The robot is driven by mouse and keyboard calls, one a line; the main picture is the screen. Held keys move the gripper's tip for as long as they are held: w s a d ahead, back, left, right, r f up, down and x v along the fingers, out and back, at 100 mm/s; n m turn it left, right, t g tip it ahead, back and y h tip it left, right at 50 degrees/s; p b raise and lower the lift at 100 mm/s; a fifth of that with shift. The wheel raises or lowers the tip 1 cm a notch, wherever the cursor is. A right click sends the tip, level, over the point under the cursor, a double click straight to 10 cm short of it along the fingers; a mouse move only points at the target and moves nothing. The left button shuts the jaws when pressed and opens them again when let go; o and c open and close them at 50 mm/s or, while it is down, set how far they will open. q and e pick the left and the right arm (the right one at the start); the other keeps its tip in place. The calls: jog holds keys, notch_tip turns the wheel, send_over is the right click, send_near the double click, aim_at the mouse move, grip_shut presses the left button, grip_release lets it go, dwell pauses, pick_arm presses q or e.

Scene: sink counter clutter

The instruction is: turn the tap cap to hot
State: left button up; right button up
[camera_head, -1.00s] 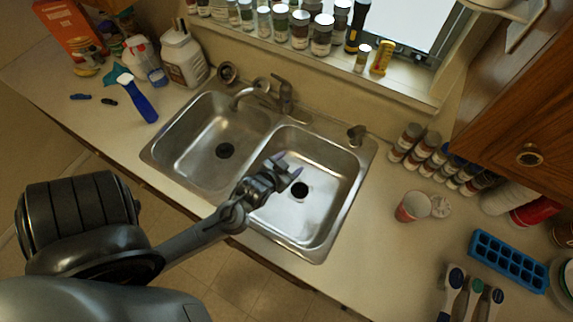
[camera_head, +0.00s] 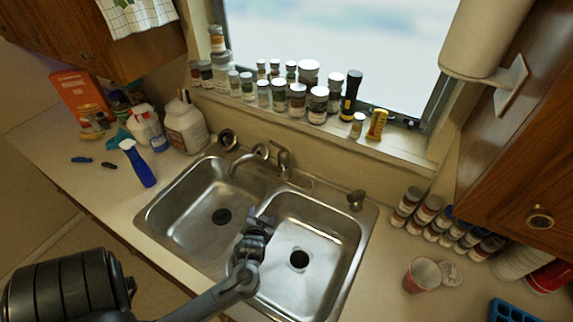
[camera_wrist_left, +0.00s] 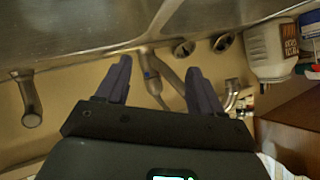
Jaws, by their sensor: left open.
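The metal tap (camera_head: 284,162) stands behind the double sink, with its curved spout reaching left over the left basin. Its cap and lever are small on top of the body; I cannot tell which way they are set. My left gripper (camera_head: 262,218) is open and empty, above the divider between the basins, in front of the tap and apart from it. In the left wrist view, the two dark fingers (camera_wrist_left: 159,66) are spread, with the tap (camera_wrist_left: 150,78) showing beyond and between them. My right gripper is not in view.
The steel sink (camera_head: 160,205) has two empty basins. Several spice jars (camera_head: 297,98) line the window sill above the tap. A red cup (camera_head: 421,274) stands right.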

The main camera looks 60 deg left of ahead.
pick_arm(q)
jog(key=w+a+f+n+g+y+b, duration=0.2)
jog(key=w+a+n+b, duration=0.1)
jog(key=w+a, duration=0.15)
jog(key=n+y+b, duration=0.1)
jog(key=n+b, duration=0.4)
jog(key=b, duration=0.2)
send_near(284, 158)
jog(key=w+a+f, duration=0.1)
jog(key=a, duration=0.1)
jog(key=x, duration=1)
jog(key=shift+w+d+b, duration=0.15)
jog(key=shift+b, duration=0.2)
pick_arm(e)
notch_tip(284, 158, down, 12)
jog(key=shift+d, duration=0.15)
pick_arm(q)
jog(key=c, duration=0.7)
jog(key=shift+m+t+p, duration=0.4)
jog(key=shift+p, duration=0.05)
jog(key=shift+m+t+h, duration=0.8)
jog(key=shift+m+t, duration=0.2)
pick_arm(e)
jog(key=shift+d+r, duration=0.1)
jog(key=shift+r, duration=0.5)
